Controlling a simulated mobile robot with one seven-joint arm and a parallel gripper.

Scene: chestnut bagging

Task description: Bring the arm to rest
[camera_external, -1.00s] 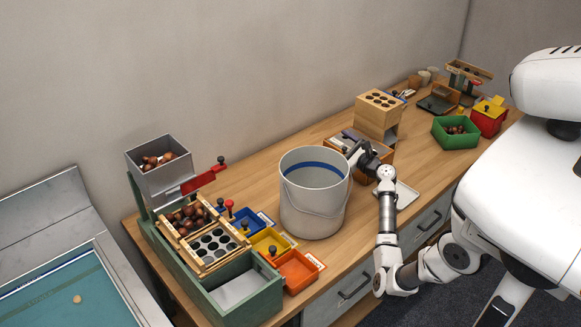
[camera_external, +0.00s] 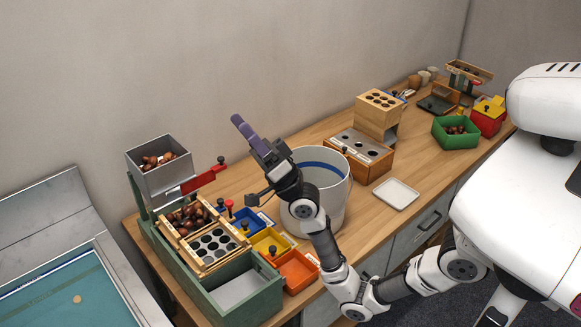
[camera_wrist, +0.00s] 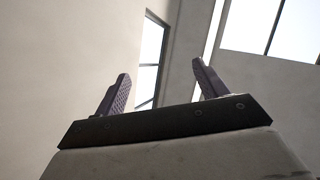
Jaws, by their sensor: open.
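My gripper (camera_external: 243,128) is raised in front of the white bucket (camera_external: 335,200) in the external view, with its purple fingers pointing up and to the left. My forearm and wrist hide much of the bucket's left side. In the wrist view the two fingers (camera_wrist: 160,88) stand apart with nothing between them, so the gripper is open and empty. Behind them are only wall, ceiling and windows.
Left of the arm stand a grey hopper with chestnuts (camera_external: 160,165), a green sorting rig (camera_external: 250,300), and blue, yellow and orange (camera_external: 297,270) bins. Right of the bucket are a wooden box (camera_external: 362,150), a white tray (camera_external: 396,194) and a green crate (camera_external: 456,143).

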